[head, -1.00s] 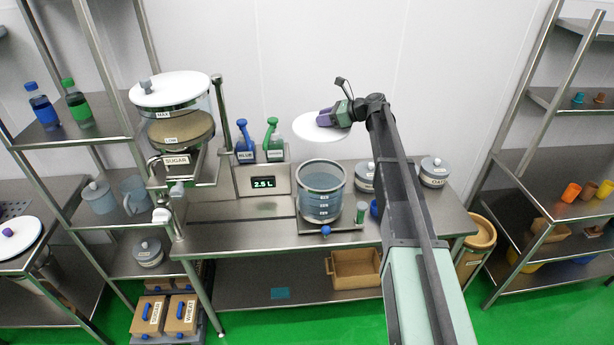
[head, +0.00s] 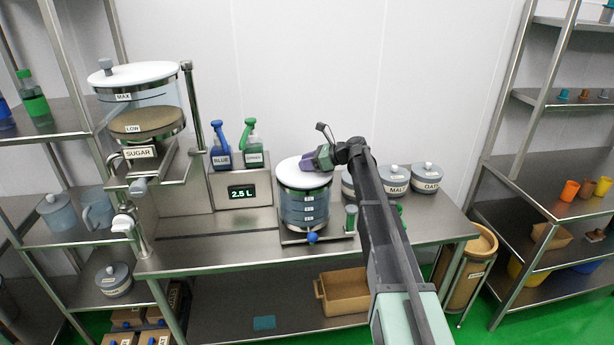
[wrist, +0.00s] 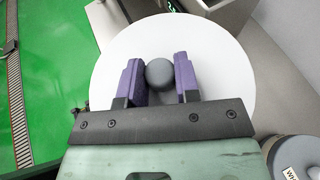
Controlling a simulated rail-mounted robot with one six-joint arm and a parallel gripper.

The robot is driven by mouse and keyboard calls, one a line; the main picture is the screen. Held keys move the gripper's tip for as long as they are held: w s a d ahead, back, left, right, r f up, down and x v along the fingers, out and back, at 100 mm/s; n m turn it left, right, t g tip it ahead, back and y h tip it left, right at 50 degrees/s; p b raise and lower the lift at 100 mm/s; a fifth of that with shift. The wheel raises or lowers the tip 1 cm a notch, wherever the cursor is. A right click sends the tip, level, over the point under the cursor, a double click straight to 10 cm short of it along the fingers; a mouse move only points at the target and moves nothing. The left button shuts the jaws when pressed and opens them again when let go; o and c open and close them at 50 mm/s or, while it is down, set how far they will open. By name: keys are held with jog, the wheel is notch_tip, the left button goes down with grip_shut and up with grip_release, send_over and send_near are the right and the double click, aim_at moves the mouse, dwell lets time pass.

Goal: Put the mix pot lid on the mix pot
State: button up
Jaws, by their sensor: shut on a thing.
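The mix pot (head: 305,210) is a clear vessel with level labels, standing on a metal stand on the counter. The white disc-shaped mix pot lid (head: 293,175) lies level at the pot's top and covers the opening in the head view. Whether it is fully seated I cannot tell. My gripper (head: 317,158) is at the lid's top. In the wrist view my gripper (wrist: 160,78) has its purple fingers on both sides of the grey round knob (wrist: 160,74) of the lid (wrist: 215,60), shut on it. The lid hides the pot in the wrist view.
The sugar dispenser (head: 150,105) stands left on the counter, with a blue bottle (head: 221,146) and a green bottle (head: 253,146) between it and the pot. Lidded canisters (head: 395,180) stand close behind my arm at right. A display (head: 242,192) reads 2.5 L.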

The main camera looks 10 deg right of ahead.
jog(key=shift+f, duration=0.9)
jog(key=shift+r, duration=0.35)
jog(key=shift+f, duration=0.15)
jog(key=o, duration=0.5)
jog(key=shift+f, duration=0.1)
jog(key=o, duration=0.5)
